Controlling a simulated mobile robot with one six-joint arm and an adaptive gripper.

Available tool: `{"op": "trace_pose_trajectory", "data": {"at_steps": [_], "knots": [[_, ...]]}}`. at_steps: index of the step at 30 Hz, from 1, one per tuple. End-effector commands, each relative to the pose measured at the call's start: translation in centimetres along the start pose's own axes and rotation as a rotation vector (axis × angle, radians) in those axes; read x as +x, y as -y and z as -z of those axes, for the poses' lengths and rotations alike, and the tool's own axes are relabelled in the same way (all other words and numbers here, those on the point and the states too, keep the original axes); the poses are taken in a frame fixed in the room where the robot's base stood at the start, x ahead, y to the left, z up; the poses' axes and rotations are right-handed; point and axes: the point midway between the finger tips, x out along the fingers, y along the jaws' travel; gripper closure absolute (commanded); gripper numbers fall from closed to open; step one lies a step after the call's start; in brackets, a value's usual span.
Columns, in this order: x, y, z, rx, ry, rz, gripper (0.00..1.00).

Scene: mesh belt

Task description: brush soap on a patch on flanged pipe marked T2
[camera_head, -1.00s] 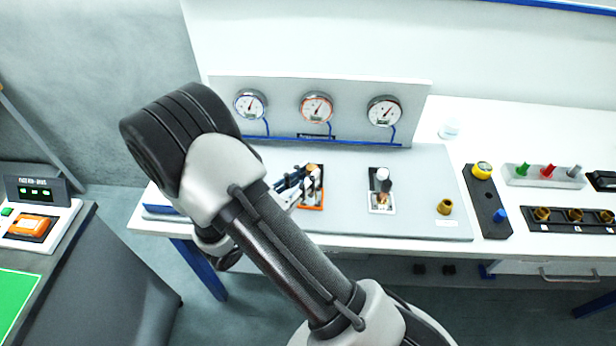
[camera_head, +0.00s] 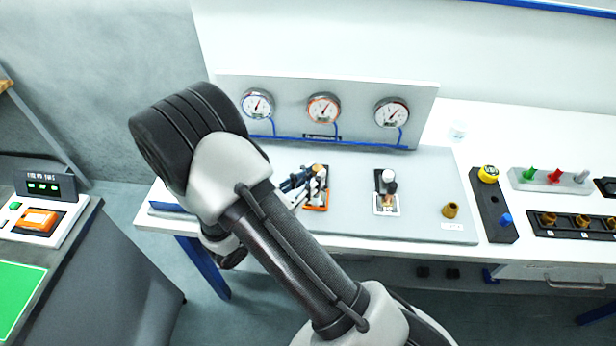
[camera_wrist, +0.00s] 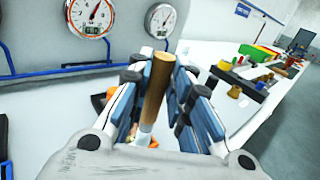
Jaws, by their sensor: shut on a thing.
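My gripper (camera_head: 300,181) is shut on a brush with a wooden handle, at the middle fixture of the sloping grey panel. The brush handle (camera_wrist: 156,85) stands between the fingers in the wrist view, with a pale part below it. The middle fixture has an orange base (camera_head: 316,208); the gripper and brush cover most of its pipe. A second fixture (camera_head: 386,205) with a pale base stands to the right. I cannot read a T2 mark on either. The bristle tip and any soap are hidden.
Three round gauges (camera_head: 323,107) with blue tubes stand behind the panel (camera_head: 350,165). A brass piece (camera_head: 450,210) sits at its right. Further right are a dark holder (camera_head: 492,212) and a rack of brass fittings (camera_head: 577,221).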

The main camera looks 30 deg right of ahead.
Motion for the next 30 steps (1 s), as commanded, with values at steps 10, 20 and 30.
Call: {"op": "trace_pose_trajectory", "data": {"at_steps": [10,20,30], "knots": [[0.6,0.8,-0.1,0.0,0.0,0.0,1.0],[-0.1,-0.1,0.0,0.0,0.0,0.0,1.0],[-0.7,-0.9,0.1,0.001,0.0,-0.001,1.0]]}}
